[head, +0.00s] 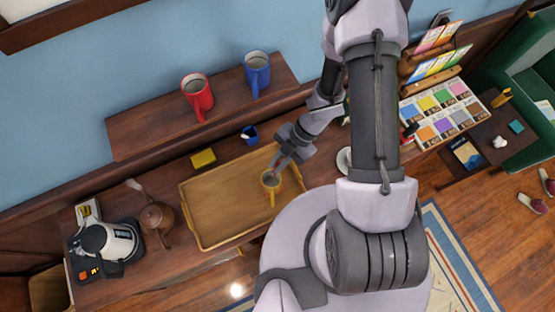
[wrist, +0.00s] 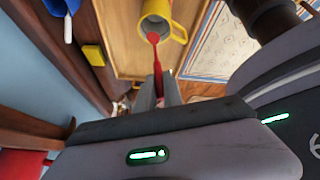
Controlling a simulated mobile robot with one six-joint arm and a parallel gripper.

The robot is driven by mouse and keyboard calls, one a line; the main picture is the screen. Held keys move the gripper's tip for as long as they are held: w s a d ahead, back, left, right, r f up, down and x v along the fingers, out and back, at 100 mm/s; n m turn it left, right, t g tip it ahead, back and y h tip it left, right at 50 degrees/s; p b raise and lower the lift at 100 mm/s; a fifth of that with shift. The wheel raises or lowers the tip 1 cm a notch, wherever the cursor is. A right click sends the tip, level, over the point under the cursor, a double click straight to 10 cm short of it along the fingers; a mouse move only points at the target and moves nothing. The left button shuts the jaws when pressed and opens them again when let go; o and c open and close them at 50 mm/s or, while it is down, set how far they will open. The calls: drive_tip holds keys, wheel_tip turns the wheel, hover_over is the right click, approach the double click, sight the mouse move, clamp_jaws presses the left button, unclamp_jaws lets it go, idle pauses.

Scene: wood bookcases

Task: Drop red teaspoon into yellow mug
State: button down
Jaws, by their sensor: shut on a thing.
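The yellow mug (head: 270,190) stands upright near the right end of the wooden tray, its handle toward the bottom of the head view. It also shows at the top of the wrist view (wrist: 177,30). My gripper (head: 287,157) is just above and beside the mug. In the wrist view my gripper (wrist: 158,92) is shut on the red teaspoon (wrist: 157,57). The spoon's far end overlaps the mug's opening in that view. I cannot tell whether it is inside or above the rim. In the head view the spoon shows only as a small red bit (head: 279,163).
The tray (head: 190,210) lies on the wood counter. A red mug (head: 197,93) and blue mug (head: 257,73) are on the upper shelf. A brown pot (head: 156,217) stands left.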

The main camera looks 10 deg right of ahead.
drive_tip(key=f+b, duration=0.1)
drive_tip(key=f, duration=0.1)
drive_tip(key=f+b, duration=0.1)
drive_tip(key=shift+w+f+b, duration=0.3)
drive_tip(key=shift+w+f, duration=0.05)
drive_tip(key=shift+w, duration=0.05)
drive_tip(key=shift+f+b, duration=0.2)
drive_tip(key=shift+b, duration=0.1)
drive_tip(key=shift+s+r, duration=0.15)
drive_tip(key=shift+s, duration=0.05)
drive_tip(key=c, duration=1.4)
unclamp_jaws()
drive_tip(key=shift+w, duration=0.1)
drive_tip(key=p+v, duration=0.5)
drive_tip(key=v, duration=1.2)
drive_tip(key=shift+w+d+r, duration=0.1)
drive_tip(key=shift+d+r, duration=0.05)
drive_tip(key=shift+r, duration=0.05)
